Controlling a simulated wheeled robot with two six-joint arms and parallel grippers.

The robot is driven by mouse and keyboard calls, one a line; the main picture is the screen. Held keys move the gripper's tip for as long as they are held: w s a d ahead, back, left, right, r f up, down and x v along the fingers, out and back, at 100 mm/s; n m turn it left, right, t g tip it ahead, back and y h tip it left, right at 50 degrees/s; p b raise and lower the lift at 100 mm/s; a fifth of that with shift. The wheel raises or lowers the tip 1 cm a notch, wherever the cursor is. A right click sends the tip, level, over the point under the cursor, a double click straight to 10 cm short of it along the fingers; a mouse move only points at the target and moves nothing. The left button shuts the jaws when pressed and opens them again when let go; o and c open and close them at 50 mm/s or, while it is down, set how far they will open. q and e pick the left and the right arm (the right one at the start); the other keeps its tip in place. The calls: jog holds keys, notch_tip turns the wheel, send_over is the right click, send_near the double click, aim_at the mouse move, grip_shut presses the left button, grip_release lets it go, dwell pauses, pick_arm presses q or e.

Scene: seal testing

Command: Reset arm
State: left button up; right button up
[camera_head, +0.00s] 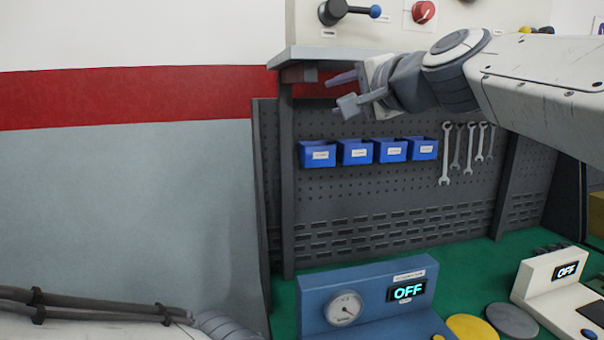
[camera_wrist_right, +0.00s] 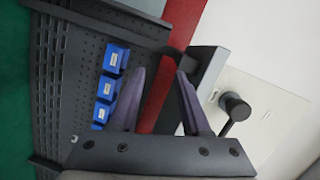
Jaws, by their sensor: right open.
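My right arm comes in from the upper right in the head view. Its gripper (camera_head: 340,90) is in front of the pegboard's upper left corner, just below the shelf edge. In the right wrist view, the two purple-grey fingers of this gripper (camera_wrist_right: 160,95) stand apart with nothing between them. Part of my left arm (camera_head: 90,315) shows along the lower left edge of the head view. My left gripper is out of sight.
Blue bins (camera_head: 356,151) and wrenches (camera_head: 446,153) hang on the pegboard (camera_head: 390,200). A blue gauge box (camera_head: 365,295) and white box (camera_head: 545,285), both reading OFF, stand on the green bench (camera_head: 465,268).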

jog(key=s+a+f+n+g, duration=0.3)
jog(key=s+f, duration=0.2)
jog(key=f, duration=0.4)
jog(key=s+a+f+n+g+h, duration=0.1)
jog(key=s+a+f+n+g, duration=0.3)
jog(key=f, duration=0.6)
jog(key=s+a+f+n+g, duration=0.25)
jog(key=s+f, duration=0.35)
jog(key=f, duration=0.3)
jog(key=s+d+f+n+g+h, duration=0.2)
jog(key=s+d+f+n, duration=0.1)
jog(key=s+f, duration=0.4)
jog(key=s+d+f+n+g+h, duration=0.3)
jog(key=s+d+f+n, duration=0.1)
jog(key=s+f, duration=0.4)
jog(key=shift+s+d+n, duration=0.15)
jog(key=shift+s+n, duration=0.45)
jog(key=shift+n, duration=0.05)
